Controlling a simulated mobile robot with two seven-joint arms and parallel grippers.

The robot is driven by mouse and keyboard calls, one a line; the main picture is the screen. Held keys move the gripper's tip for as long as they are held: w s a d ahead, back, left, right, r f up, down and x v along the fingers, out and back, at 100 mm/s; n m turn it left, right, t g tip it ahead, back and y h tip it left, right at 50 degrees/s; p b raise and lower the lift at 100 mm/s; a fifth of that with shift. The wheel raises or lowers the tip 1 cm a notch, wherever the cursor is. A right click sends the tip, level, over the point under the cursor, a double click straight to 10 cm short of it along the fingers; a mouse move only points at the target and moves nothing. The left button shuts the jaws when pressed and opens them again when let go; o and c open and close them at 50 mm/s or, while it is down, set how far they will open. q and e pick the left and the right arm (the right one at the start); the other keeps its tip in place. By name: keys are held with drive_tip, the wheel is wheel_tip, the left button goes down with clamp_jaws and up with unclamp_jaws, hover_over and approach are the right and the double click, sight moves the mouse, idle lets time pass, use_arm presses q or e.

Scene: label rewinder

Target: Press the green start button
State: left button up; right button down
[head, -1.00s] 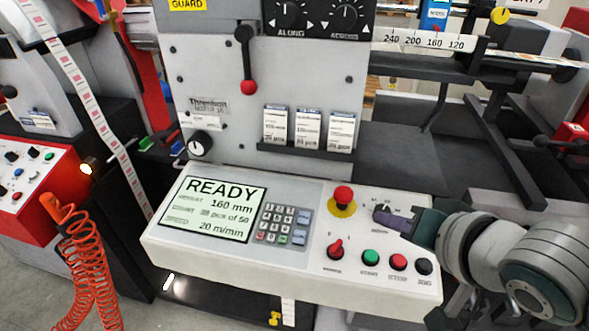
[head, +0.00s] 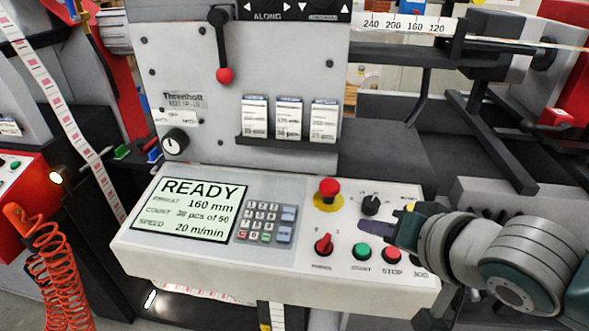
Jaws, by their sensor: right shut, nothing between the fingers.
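The green start button (head: 362,251) sits in the lower row of the white control panel (head: 200,262), between the red power knob and the red stop button. It is in full view. My right gripper (head: 391,228) is shut and empty. It comes in from the right with its tip above the panel, up and to the right of the green button. The tip covers no part of that button; I cannot tell its height over the panel. My left gripper is not in view.
The red stop button (head: 392,256) is close right of the green one, with the black jog button partly hidden beyond. A red mushroom button (head: 328,188) and a black rotary knob (head: 370,204) stand above. The red power knob (head: 323,243) is left. The display (head: 200,209) reads READY.

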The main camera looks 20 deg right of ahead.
sight(362, 251)
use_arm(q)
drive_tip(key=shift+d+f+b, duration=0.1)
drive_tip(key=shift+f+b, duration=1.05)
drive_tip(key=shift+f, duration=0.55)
use_arm(e)
drive_tip(key=shift+w+d+f, duration=0.1)
drive_tip(key=shift+w+f, duration=0.05)
drive_tip(key=shift+f, duration=0.8)
drive_tip(key=shift+w+d+f, duration=0.1)
drive_tip(key=shift+f, duration=0.8)
drive_tip(key=shift+f, duration=0.4)
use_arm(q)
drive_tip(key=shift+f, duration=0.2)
